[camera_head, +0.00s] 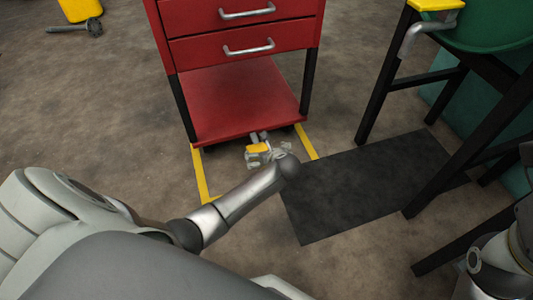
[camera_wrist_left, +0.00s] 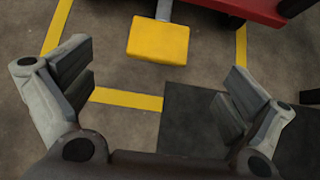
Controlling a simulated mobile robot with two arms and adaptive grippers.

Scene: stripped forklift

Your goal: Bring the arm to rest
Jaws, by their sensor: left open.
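My left arm reaches in from the lower left in the head view, and its gripper (camera_head: 267,155) is over the floor at the front of the red cart (camera_head: 240,98). In the left wrist view the gripper (camera_wrist_left: 160,92) has its fingers spread wide with nothing between the pads. A yellow block (camera_wrist_left: 158,40) on a grey rod is beyond the fingers, apart from them. It also shows in the head view, where the yellow block (camera_head: 257,148) is partly covered by the gripper. My right gripper is not in view.
Yellow floor tape (camera_head: 201,175) runs around the cart. A dark mat (camera_head: 360,185) lies to the right, beside a black-legged stand (camera_head: 382,85) with a green top. A grey tool (camera_head: 75,28) lies far left.

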